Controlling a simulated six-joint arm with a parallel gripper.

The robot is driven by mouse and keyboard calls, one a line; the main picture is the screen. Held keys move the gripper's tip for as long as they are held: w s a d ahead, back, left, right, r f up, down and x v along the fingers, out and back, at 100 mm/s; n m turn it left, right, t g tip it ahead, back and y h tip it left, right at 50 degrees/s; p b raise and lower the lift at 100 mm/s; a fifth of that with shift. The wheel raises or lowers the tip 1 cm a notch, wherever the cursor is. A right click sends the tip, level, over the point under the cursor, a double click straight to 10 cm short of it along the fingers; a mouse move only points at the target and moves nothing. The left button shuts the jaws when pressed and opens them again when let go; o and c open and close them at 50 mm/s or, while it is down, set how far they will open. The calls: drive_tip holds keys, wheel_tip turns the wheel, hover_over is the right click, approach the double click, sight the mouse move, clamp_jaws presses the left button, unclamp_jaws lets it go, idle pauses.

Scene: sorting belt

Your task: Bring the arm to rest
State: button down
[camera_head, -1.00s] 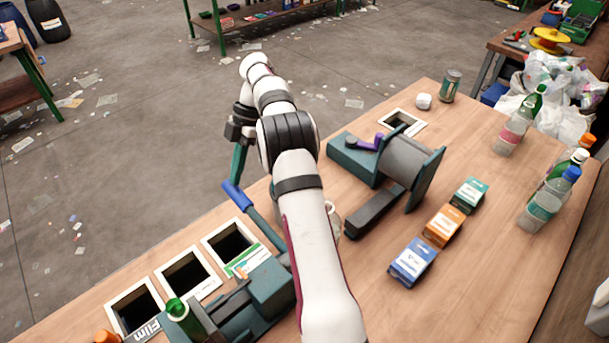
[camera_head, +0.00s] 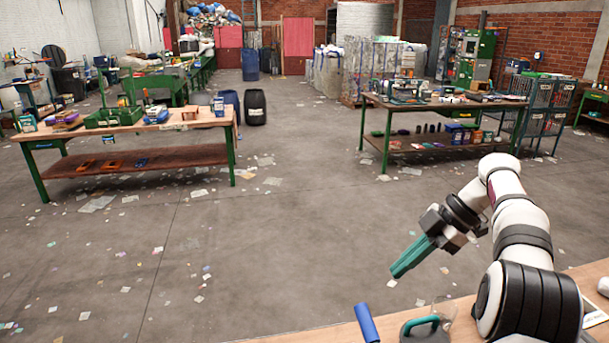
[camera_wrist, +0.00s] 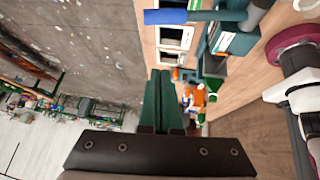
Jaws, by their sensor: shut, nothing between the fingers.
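My gripper (camera_head: 397,272) is at the right of the head view. Its two teal fingers point down and to the left, above the near bench edge and apart from the bench. In the wrist view the fingers (camera_wrist: 161,95) lie side by side, shut with nothing between them. My white and black arm bends above the bench at the lower right.
The wooden bench (camera_head: 588,275) fills the lower right corner. A blue lever handle (camera_head: 366,323) rises near the gripper and shows in the wrist view (camera_wrist: 165,17). White-framed openings (camera_wrist: 175,38) line the bench edge. Open, littered floor (camera_head: 240,260) lies beyond.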

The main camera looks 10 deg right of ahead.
drive_tip(key=w+a+r+m+t+y, duration=0.2)
drive_tip(key=w+a+r+t, duration=0.6)
drive_tip(key=w+a+r, duration=0.3)
wheel_tip(320, 180, up, 10)
drive_tip(key=w+d+m+t+h, duration=0.2)
drive_tip(key=m+t+h, duration=0.45)
drive_tip(key=m, duration=0.25)
drive_tip(key=s+d+f+m+g+h, duration=0.2)
drive_tip(key=s+f+m+g+h, duration=0.65)
drive_tip(key=s+f, duration=0.7)
drive_tip(key=s+a+f+m+g+y, duration=0.1)
drive_tip(key=s+a+f, duration=0.3)
drive_tip(key=s, duration=0.5)
drive_tip(key=s+a+f+m+g+y, duration=0.1)
drive_tip(key=s+a+f+g+y, duration=0.3)
drive_tip(key=s, duration=0.4)
drive_tip(key=s+a+f+m+g+y, duration=0.1)
drive_tip(key=s+a+f+g+y, duration=0.1)
drive_tip(key=s+a, duration=0.4)
drive_tip(key=s+f+y, duration=0.1)
drive_tip(key=s+f, duration=0.1)
drive_tip(key=s, duration=0.1)
drive_tip(key=shift+s+a+f+g, duration=0.25)
drive_tip(key=shift+s+a+g, duration=0.1)
drive_tip(key=shift+g, duration=0.05)
